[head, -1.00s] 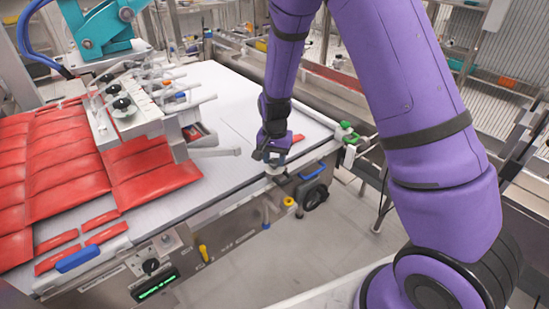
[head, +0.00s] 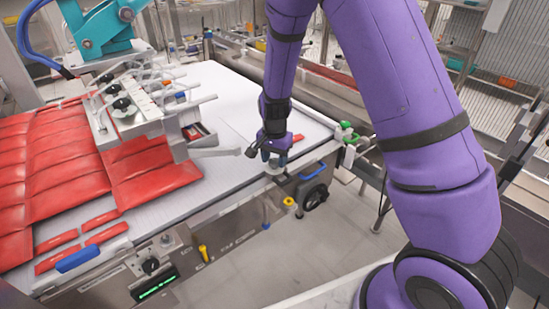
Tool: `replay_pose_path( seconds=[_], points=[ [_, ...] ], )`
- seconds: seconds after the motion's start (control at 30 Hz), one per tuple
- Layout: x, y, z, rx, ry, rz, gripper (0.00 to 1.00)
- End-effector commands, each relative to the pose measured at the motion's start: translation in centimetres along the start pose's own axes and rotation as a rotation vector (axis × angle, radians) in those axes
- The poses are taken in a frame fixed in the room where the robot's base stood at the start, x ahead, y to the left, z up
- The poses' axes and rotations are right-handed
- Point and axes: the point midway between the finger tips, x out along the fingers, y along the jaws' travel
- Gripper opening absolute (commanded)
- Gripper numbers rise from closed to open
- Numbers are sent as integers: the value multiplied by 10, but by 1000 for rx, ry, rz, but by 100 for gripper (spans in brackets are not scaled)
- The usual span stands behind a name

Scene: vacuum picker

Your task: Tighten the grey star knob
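My gripper (head: 264,155) points down at the near right edge of the white conveyor belt (head: 235,120). It is small and dark in the head view. One dark finger part sticks out to the left. A small grey piece (head: 275,168), which looks like the grey star knob or its base, shows just below the fingers at the belt's edge. The fingers are at it and cover most of it. I cannot tell whether they are closed on it or only around it.
Red packs (head: 65,165) lie on the belt at left, under a teal picker arm (head: 98,30) with a suction head (head: 135,105). A blue handle (head: 313,171), a black handwheel (head: 315,196) and a green clamp (head: 347,133) are right of my gripper. A red piece lies behind it.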

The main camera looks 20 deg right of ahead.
Motion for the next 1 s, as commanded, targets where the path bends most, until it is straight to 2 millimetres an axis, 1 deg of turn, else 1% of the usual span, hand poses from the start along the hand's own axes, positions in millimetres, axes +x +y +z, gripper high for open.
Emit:
replay_pose_path(
  seconds=[0.03, 0.07, 0.33, 0.47, 0.57, 0.8, 0.9, 1.0],
  points=[
    [0, 0, 0, 0, 0, 0, 60],
    [0, 0, 0, 0, 0, 0, 65],
    [0, 0, 0, -1, 0, 0, 65],
    [-8, 0, 0, -1, 1, -1, 65],
    [-22, -1, 0, -1, 2, -3, 65],
    [-67, -1, 0, -2, 2, -4, 65],
    [-84, -1, 0, -2, 2, -4, 65],
    [-96, -1, 0, -2, 2, -2, 65]
  ],
)
